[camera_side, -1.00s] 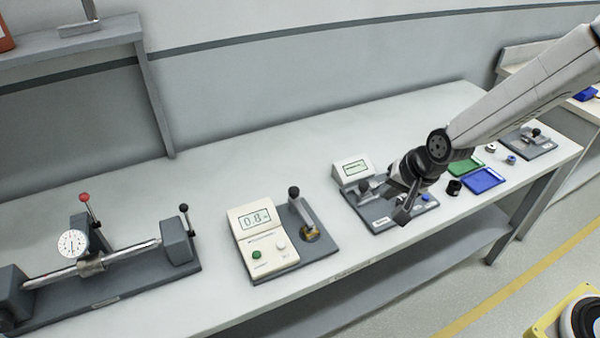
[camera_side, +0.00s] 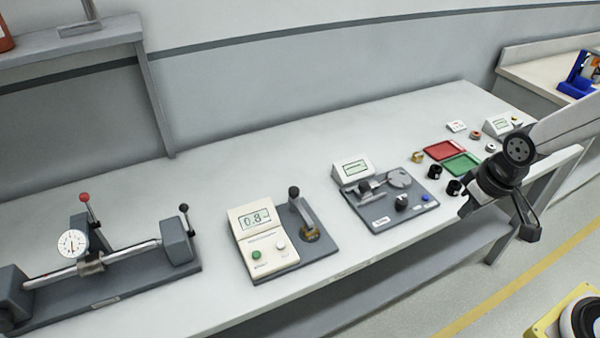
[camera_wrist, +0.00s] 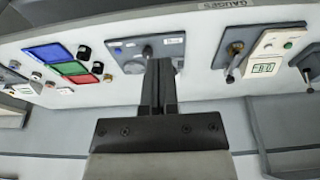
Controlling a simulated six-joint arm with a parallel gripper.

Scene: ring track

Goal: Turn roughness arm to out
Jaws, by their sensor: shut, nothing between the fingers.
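A cream gauge box (camera_side: 262,240) with a display that seems to read 0.8 stands near the middle of the bench, with a green and a white button. On its grey base, a lever arm (camera_side: 302,208) with a black knob leans up and back from a brass-coloured foot. I take this as the roughness arm. In the wrist view the box (camera_wrist: 265,66) and lever (camera_wrist: 233,64) are at upper right, upside down. My gripper (camera_side: 530,230) is shut and empty, well right of the lever, near the bench's front edge. Its fingers (camera_wrist: 158,72) are together in the wrist view.
A second gauge plate (camera_side: 380,222) with a display, disc and knobs lies between the lever and my gripper. Red (camera_side: 445,150) and green (camera_side: 462,165) trays and small parts lie further right. A shaft fixture with a dial (camera_side: 72,244) stands at left. The bench behind is clear.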

